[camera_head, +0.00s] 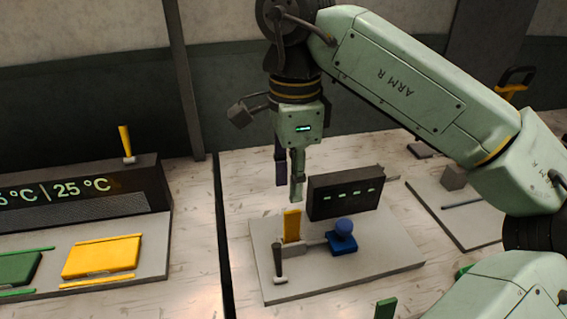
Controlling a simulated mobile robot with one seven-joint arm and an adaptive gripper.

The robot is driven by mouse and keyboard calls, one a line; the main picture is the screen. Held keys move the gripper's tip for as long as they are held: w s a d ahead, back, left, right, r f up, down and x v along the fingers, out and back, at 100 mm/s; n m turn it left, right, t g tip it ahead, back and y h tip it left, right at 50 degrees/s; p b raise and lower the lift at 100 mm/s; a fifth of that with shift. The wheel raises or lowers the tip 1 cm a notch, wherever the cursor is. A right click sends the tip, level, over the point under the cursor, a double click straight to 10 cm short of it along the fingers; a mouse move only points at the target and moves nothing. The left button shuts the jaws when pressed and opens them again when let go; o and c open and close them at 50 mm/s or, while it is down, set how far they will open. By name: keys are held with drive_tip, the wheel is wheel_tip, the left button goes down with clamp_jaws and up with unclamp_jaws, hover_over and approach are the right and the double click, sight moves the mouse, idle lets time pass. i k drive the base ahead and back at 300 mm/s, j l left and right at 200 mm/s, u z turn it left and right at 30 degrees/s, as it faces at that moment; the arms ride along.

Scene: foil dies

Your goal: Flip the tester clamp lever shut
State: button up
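The tester (345,196) is a black box with green dashes on its face, at the back of a pale grey plate (330,282). On the plate, an upright yellow tab (292,225) stands left of a blue block with a round blue knob (344,226). A dark-headed post (278,260) stands upright at the plate's front left. I cannot tell for sure which of these parts is the clamp lever. My gripper (289,190) points down above the yellow tab, apart from it. Its fingers appear close together from this side; their opening is unclear. Nothing shows between them.
A black temperature unit (110,190) with a yellow upright lever (126,140) stands left, with yellow (102,257) and green (20,268) pieces on its plate. Another plate (450,225) lies right, partly behind my arm. A dark seam (222,240) divides the pale bench.

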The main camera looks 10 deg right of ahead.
sight(278, 262)
drive_tip(key=k, duration=1.5)
